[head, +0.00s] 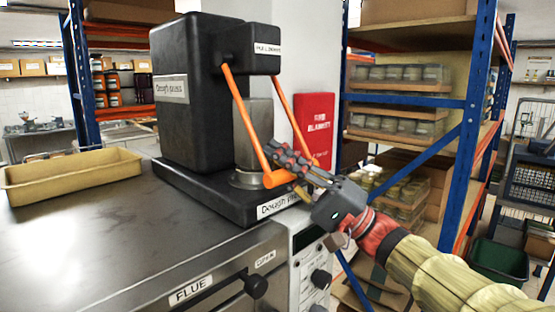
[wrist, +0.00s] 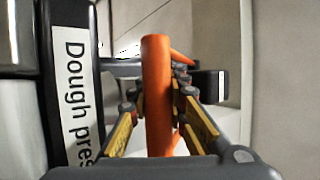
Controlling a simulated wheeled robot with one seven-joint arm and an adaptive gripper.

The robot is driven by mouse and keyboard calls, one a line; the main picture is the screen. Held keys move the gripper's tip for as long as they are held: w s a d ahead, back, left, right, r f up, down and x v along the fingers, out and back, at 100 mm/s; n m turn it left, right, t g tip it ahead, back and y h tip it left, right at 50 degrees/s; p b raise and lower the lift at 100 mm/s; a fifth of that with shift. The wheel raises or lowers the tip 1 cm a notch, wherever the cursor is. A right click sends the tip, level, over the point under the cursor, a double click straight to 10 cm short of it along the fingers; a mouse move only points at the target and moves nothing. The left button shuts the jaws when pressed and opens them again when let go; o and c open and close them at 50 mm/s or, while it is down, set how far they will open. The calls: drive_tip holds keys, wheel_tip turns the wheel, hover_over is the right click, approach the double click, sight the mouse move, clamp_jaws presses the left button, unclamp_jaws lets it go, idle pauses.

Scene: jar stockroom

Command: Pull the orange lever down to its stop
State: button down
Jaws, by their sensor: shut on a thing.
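The orange lever (head: 246,120) is a U-shaped handle with two arms on a black dough press (head: 187,100). Its arms slope steeply down and forward from the press's upper head (head: 250,62), and its crossbar hangs low in front of the metal cylinder (head: 254,135), above the base. My gripper (head: 284,166) reaches in from the lower right and is shut on the crossbar. In the wrist view, the orange bar (wrist: 157,95) runs upright between my fingers. Part of the crossbar is hidden behind my fingers in the head view.
The press stands on a steel oven top (head: 120,230) with a tan tray (head: 75,178) at left. A red fire blanket box (head: 315,125) is on the wall behind. A blue-framed shelf (head: 467,130) with jars stands close at right.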

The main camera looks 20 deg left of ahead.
drive_tip(key=c, duration=1.8)
unclamp_jaws()
drive_tip(key=shift+a+r, duration=0.1)
drive_tip(key=shift+r, duration=0.2)
drive_tip(key=shift+o, duration=0.7)
drive_tip(key=shift+f, duration=0.1)
drive_tip(key=s+v, duration=0.1)
drive_tip(key=v, duration=1.1)
drive_tip(key=shift+w, duration=0.45)
